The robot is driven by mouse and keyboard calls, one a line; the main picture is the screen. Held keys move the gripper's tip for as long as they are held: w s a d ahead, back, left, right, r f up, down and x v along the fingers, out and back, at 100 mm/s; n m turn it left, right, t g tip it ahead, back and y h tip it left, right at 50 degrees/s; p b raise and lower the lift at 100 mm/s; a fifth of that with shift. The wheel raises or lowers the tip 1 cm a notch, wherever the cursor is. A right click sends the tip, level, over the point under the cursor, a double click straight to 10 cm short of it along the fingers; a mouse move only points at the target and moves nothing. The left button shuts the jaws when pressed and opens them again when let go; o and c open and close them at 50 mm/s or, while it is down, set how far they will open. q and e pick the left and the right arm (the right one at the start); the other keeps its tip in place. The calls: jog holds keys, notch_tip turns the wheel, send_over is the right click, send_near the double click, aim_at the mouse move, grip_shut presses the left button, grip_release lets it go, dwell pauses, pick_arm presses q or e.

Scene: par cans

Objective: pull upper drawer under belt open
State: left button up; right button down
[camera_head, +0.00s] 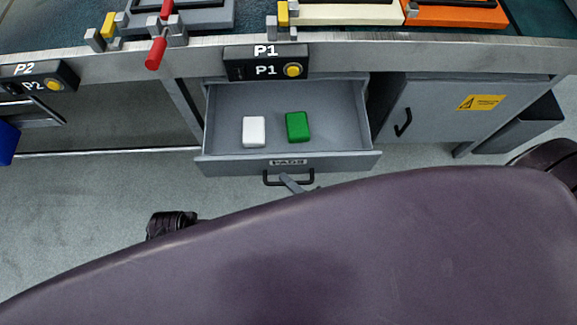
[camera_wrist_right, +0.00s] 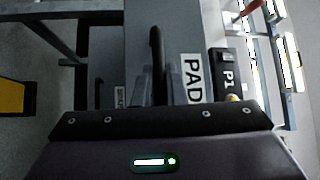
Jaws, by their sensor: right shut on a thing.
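The upper drawer (camera_head: 225,163) under the belt stands pulled out, so its inside shows in the head view. A white pad (camera_head: 254,131) and a green pad (camera_head: 297,127) lie in it. Its front carries a PADS label, also in the right wrist view (camera_wrist_right: 191,78), and a black bar handle (camera_head: 270,178). My right gripper (camera_head: 292,184) is shut on this handle (camera_wrist_right: 155,45), which passes between its fingers (camera_wrist_right: 158,84) in the wrist view. My purple body hides most of the right arm. My left gripper's fingers do not show.
A P1 button box (camera_head: 266,62) hangs from the belt edge above the drawer. A grey cabinet door (camera_head: 440,105) is to the right. The right wrist view shows a lower drawer with its own handle (camera_wrist_right: 97,93). Open floor (camera_head: 75,195) lies at left.

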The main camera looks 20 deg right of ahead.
jog(key=shift+s+a, duration=0.1)
jog(key=shift+s, duration=0.1)
jog(key=c, duration=1.5)
grip_release()
jog(key=v, duration=0.7)
jog(key=shift+s+d, duration=0.25)
jog(key=shift+s, duration=0.1)
